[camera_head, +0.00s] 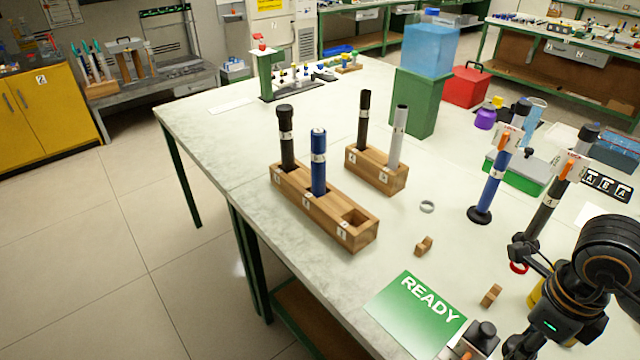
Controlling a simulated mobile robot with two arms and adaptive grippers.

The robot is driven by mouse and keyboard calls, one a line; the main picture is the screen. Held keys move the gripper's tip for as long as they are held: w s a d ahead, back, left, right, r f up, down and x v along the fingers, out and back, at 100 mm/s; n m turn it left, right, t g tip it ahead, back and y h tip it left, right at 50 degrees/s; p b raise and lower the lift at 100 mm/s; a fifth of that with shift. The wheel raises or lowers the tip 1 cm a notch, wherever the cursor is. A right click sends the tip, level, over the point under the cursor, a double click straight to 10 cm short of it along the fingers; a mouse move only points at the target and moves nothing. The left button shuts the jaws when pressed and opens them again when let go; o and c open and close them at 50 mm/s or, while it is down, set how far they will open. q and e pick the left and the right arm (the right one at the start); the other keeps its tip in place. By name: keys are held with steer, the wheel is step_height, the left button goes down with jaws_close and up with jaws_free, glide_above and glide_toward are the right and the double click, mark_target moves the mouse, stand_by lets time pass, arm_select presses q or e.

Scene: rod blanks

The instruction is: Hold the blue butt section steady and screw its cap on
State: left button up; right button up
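A blue rod section (319,172) with a white label band stands upright in the long wooden block (345,225), with a blue top end. A second blue rod (491,188) leans slightly on a round black base, with a white tag and orange piece near its dark top. I cannot tell which is the butt section, or identify its cap. A black arm with a gripper (524,252) comes in from the right; I take it as my right. Its fingers are by the lower end of a tilted black rod (553,200); whether they grip it is unclear. My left gripper is out of view.
A black rod (287,140) shares the long block; a second block (375,172) holds black and grey rods. A green READY card (415,312), small wooden pieces (424,246) and a grey ring (427,206) lie on the table. A green stand with a blue tank (418,85) is behind.

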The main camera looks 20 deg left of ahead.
steer(key=n, duration=0.5)
steer(key=shift+s+a+f, duration=0.1)
steer(key=shift+s+a, duration=0.1)
steer(key=shift+s, duration=0.15)
steer(key=n, duration=0.3)
steer(key=shift+s+a+f, duration=0.1)
steer(key=shift+s, duration=0.05)
steer(key=n, duration=0.5)
steer(key=shift+s+a+f, duration=0.1)
steer(key=shift+s+a, duration=0.1)
steer(key=shift+s, duration=0.15)
steer(key=n, duration=0.4)
steer(key=s+n, duration=0.1)
steer(key=n, duration=0.6)
steer(key=shift+s+a+f+n, duration=0.2)
steer(key=shift+a+f+n, duration=0.05)
steer(key=shift+a+n, duration=0.1)
